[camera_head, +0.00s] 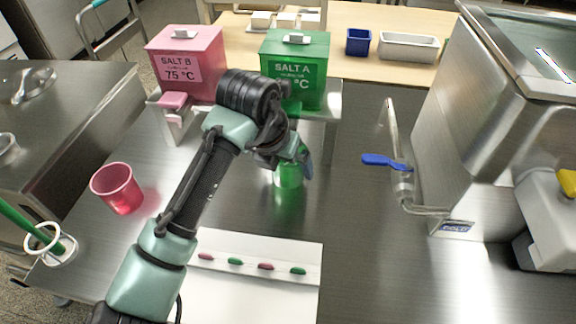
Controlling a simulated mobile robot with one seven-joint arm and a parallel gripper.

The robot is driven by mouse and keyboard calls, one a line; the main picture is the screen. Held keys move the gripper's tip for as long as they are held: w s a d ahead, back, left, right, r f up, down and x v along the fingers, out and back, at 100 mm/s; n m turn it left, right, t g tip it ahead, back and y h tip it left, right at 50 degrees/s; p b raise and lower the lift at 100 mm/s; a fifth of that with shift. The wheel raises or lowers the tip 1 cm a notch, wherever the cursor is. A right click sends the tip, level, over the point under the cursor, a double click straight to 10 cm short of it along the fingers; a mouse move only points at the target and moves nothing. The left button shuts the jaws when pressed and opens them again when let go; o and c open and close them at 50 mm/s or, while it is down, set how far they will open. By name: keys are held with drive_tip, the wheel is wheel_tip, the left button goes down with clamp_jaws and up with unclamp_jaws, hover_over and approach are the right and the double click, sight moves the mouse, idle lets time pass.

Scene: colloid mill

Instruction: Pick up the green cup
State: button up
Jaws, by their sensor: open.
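The green cup (289,178) stands upright on the steel table, below the front of the green SALT A box. My arm reaches over the table from the lower left, and my gripper (297,160) is at the cup's upper part. A dark finger shows along the cup's right side. The gripper is open, and the wrist hides the cup's top and left part. I cannot tell whether the fingers touch the cup.
A pink cup (117,188) stands at the left. The pink SALT B box (186,62) and green SALT A box (296,68) stand behind. A blue-handled valve (387,162) juts out at right. A white panel (264,280) with several coloured buttons lies in front.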

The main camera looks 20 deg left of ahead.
drive_tip(key=shift+c, duration=0.3)
drive_tip(key=c, duration=1.3)
drive_tip(key=shift+r, duration=0.1)
drive_tip(key=shift+r, duration=0.6)
drive_tip(key=s, duration=0.8)
drive_tip(key=shift+s+a, duration=0.1)
drive_tip(key=shift+a, duration=0.2)
wheel_tip(320, 180, up, 14)
drive_tip(key=p, duration=0.2)
drive_tip(key=shift+f, duration=0.15)
idle(1.0)
